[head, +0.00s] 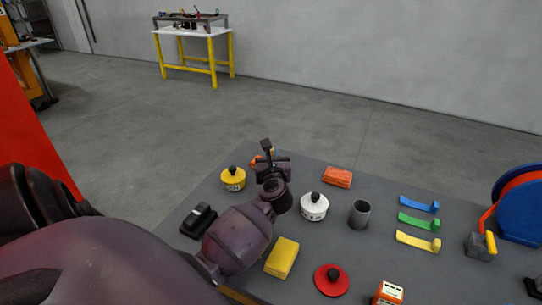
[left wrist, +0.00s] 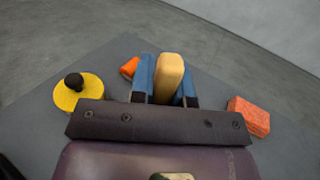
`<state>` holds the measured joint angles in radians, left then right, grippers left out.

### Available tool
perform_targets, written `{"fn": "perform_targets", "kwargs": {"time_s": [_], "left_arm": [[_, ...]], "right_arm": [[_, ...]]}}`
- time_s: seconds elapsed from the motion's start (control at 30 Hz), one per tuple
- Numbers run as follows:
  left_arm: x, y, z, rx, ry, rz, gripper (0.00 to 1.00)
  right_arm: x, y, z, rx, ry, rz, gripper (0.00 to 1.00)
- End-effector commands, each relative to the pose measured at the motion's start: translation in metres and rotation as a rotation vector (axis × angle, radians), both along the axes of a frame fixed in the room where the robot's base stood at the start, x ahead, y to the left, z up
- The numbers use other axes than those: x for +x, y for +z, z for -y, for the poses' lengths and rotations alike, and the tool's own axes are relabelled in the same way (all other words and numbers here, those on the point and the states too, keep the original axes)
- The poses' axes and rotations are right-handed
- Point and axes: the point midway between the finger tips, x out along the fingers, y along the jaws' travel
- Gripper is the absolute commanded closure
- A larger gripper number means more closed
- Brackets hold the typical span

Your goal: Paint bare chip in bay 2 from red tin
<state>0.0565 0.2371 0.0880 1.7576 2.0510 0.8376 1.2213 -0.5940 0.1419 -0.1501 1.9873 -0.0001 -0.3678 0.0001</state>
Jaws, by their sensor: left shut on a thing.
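The red tin (head: 330,286), with a round red top and a black knob, stands at the near edge of the grey table in the head view. My left gripper (head: 268,155) is over the far left of the table, well away from the red tin. In the left wrist view my left gripper (left wrist: 166,85) is shut on a tan, rounded block-like piece (left wrist: 169,72) between its blue finger pads. I cannot tell whether it is a brush handle. My right gripper, bay 2 and the bare chip are not in view.
A yellow tin (head: 233,181) stands left of my left gripper. A white tin (head: 314,210), a grey cup (head: 359,214) and an orange block (head: 337,177) stand to its right. A yellow block (head: 282,257), coloured strips (head: 418,222) and a blue reel (head: 520,215) lie on the table (head: 385,250).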

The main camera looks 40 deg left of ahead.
Motion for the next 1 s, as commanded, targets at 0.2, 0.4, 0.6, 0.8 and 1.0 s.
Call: {"fn": "perform_targets", "kwargs": {"time_s": [0.2,0.4,0.6,0.8,1.0], "left_arm": [[0.0,0.017,0.0,-0.001,0.001,-0.001,1.0],[0.0,0.03,0.0,-0.001,-0.001,0.001,1.0],[0.0,0.043,0.0,0.0,0.0,0.0,1.0],[0.0,0.054,0.0,-0.001,0.0,0.004,1.0],[0.0,0.065,0.0,0.0,-0.001,0.003,1.0]], "right_arm": [[-0.003,0.016,0.0,0.0,-0.002,-0.004,0.46],[-0.009,0.026,0.001,0.001,-0.005,-0.014,0.46],[-0.009,0.038,0.001,0.0,-0.005,-0.018,0.46],[-0.006,0.041,0.001,0.0,-0.002,-0.012,0.46],[-0.002,0.042,0.0,0.0,-0.001,-0.006,0.46]]}}
